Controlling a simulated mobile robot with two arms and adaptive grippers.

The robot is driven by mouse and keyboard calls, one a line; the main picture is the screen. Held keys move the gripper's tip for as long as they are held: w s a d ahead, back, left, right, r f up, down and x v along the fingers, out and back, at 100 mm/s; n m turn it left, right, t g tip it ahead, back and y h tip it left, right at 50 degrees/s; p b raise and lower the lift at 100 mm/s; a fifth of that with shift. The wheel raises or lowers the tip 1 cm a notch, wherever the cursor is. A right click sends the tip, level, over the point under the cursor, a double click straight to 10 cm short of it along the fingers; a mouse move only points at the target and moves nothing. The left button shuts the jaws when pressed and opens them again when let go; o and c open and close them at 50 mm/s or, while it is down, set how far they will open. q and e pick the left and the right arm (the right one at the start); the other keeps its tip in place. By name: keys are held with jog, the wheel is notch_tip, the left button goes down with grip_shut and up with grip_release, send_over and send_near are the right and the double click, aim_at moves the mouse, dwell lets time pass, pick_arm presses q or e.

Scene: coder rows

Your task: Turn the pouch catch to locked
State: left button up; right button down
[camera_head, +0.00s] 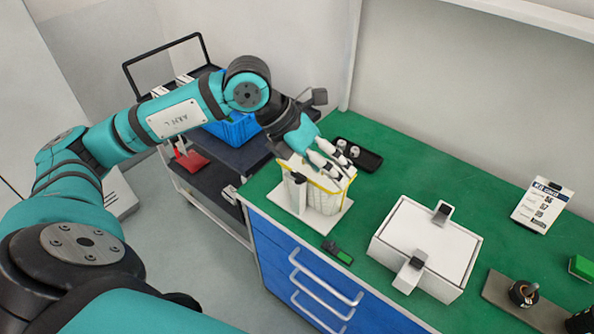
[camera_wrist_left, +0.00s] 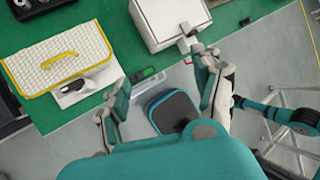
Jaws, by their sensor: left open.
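The pouch (camera_head: 322,186) is white and quilted with yellow trim. It stands on a white base plate (camera_head: 325,222) at the left end of the green bench; it also shows in the left wrist view (camera_wrist_left: 38,72), with a yellow handle. What looks like its catch, a dark piece (camera_head: 299,178) on a white post, is at its front left; its turn position is too small to tell. My left gripper (camera_head: 343,170) is open and empty, over the pouch's upper right in the head view; I cannot tell whether it touches. It also shows in the left wrist view (camera_wrist_left: 165,88). My right gripper is not in view.
A white box (camera_head: 420,245) with two latches stands to the right. A small green-black tool (camera_head: 338,252) lies near the front edge. A black tray (camera_head: 360,156) sits behind the pouch. A plate with a black knob (camera_head: 523,293) is far right. A dark cart (camera_head: 215,175) stands left.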

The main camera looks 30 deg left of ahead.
pick_arm(q)
jog(key=a+r+n+y, duration=0.15)
jog(key=a+y, duration=0.35)
jog(key=a, duration=0.6)
jog(key=p, duration=0.5)
send_near(298, 175)
jog(key=shift+t+y, duration=0.3)
jog(key=x, duration=0.9)
jog(key=shift+s+d, duration=0.2)
jog(key=shift+c, duration=0.4)
